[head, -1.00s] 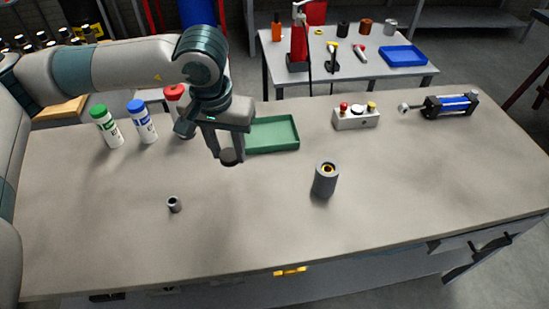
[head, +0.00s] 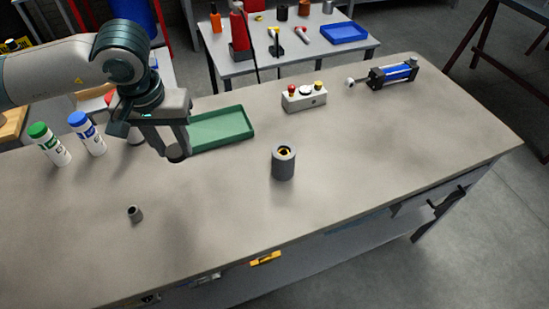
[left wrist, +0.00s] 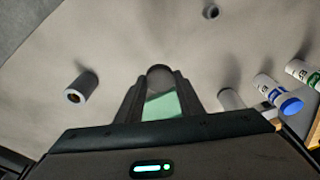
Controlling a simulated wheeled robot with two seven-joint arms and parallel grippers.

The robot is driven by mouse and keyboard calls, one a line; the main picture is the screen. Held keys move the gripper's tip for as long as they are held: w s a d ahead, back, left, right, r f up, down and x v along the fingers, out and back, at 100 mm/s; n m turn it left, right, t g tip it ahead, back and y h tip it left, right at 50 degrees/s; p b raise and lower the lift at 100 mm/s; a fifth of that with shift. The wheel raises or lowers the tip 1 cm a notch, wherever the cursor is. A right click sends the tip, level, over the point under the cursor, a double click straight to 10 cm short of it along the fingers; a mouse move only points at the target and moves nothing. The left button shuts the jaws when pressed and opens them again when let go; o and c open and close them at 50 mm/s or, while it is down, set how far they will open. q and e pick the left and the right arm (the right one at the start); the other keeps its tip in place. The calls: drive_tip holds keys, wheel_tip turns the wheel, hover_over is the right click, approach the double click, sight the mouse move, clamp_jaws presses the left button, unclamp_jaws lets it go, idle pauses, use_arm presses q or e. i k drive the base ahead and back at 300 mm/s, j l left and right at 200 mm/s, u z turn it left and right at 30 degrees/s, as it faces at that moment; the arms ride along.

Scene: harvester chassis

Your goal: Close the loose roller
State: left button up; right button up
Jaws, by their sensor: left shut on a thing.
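The loose roller (head: 283,166) is a grey cylinder standing upright on the bench, with a yellow and dark part inside its open top. It also shows in the left wrist view (left wrist: 82,87). My left gripper (head: 174,146) is shut on a dark grey round cap (head: 177,155), held above the bench to the left of the roller, apart from it. The cap shows between the fingertips in the left wrist view (left wrist: 159,73). A small grey sleeve (head: 135,214) rests on the bench at the front left. My right gripper is out of view.
A green tray (head: 248,133) lies just behind my left gripper. Bottles with green (head: 50,145) and blue (head: 87,134) caps stand at left. A button box (head: 304,97) and a blue cylinder actuator (head: 393,73) sit at the back right. The bench around the roller is clear.

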sight(283, 166)
drive_tip(key=z, duration=1.1)
drive_tip(key=k+j, duration=1.15)
drive_tip(key=j, duration=0.2)
